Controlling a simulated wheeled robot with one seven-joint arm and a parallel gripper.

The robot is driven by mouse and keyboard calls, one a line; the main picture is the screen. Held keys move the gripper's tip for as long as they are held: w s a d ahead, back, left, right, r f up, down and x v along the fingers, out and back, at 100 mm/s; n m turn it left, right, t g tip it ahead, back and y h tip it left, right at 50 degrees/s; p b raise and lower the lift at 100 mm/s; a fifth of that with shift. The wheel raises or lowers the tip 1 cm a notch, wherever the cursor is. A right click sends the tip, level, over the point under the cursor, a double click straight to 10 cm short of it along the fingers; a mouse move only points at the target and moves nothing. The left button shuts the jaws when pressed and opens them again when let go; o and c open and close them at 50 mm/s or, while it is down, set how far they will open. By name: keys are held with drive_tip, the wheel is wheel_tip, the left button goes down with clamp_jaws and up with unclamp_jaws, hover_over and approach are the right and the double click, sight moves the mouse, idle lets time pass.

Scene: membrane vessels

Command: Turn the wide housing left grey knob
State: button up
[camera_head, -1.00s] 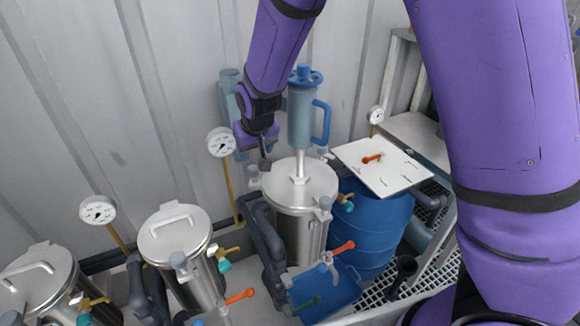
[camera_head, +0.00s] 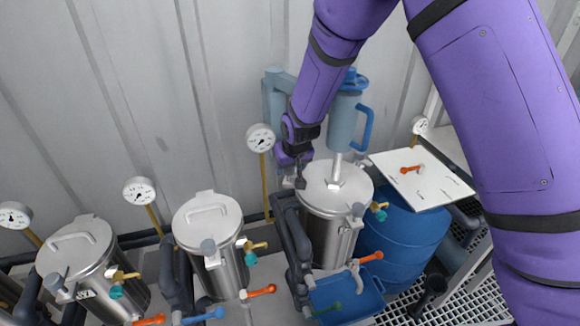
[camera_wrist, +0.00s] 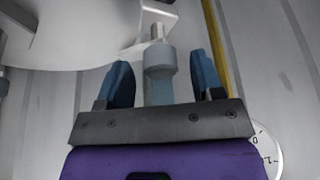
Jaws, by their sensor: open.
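The wide housing (camera_head: 322,240) is the steel vessel at the right of the row, with a blue-grey cylinder (camera_head: 343,122) standing above its lid. In the wrist view a grey knob (camera_wrist: 159,63) with a short metal stem sits between the two fingers of my gripper (camera_wrist: 162,80). The fingers are open, with a visible gap on each side of the knob. In the head view my gripper (camera_head: 299,179) is at the left edge of the lid, pointing down, and largely hides that knob. Another grey knob (camera_head: 358,210) is at the lid's front right.
Dark grey pipes (camera_head: 290,235) run close on the vessel's left. A pressure gauge (camera_head: 260,138) on a yellow stem stands behind my gripper, against the corrugated wall. A blue barrel (camera_head: 402,245) and a white board (camera_head: 420,178) are on the right. Smaller steel vessels (camera_head: 210,235) stand left.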

drive_tip(key=shift+w+f, duration=0.1)
drive_tip(key=shift+f, duration=0.3)
drive_tip(key=c, duration=0.9)
drive_tip(key=shift+a, duration=0.1)
drive_tip(key=shift+m, duration=0.3)
drive_tip(key=shift+a+m+h, duration=0.1)
drive_tip(key=shift+m+h, duration=0.2)
drive_tip(key=shift+m, duration=0.3)
drive_tip(key=shift+m+h, duration=0.6)
drive_tip(key=shift+m, duration=0.8)
